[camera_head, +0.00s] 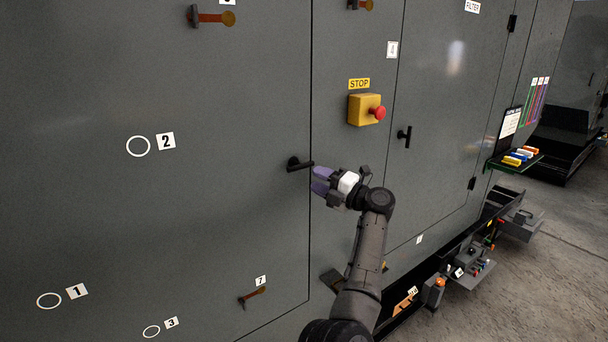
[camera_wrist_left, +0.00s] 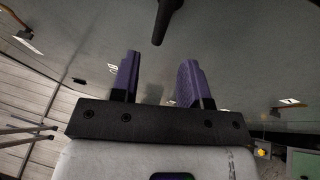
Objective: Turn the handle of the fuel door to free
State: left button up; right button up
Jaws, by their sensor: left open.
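A black lever handle (camera_head: 301,165) sits at the right edge of the large left grey door (camera_head: 230,200), its bar pointing right, nearly level. No readable fuel label shows, so I cannot confirm which door is the fuel door. My left gripper (camera_head: 320,181), with purple fingers, is open just right of and slightly below that handle's tip. In the left wrist view the open fingers (camera_wrist_left: 158,80) have an empty gap. A dark handle bar (camera_wrist_left: 166,22) hangs beyond the fingertips, apart from them and in line with the gap. My right gripper is not in view.
A yellow stop box with a red button (camera_head: 367,109) juts out above right of the gripper. A second black handle (camera_head: 405,137) is on the door marked FILTER. A small shelf (camera_head: 516,160) and low trays (camera_head: 470,270) stick out at the right.

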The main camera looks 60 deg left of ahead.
pick_arm(q)
jog(key=shift+v, duration=2.8)
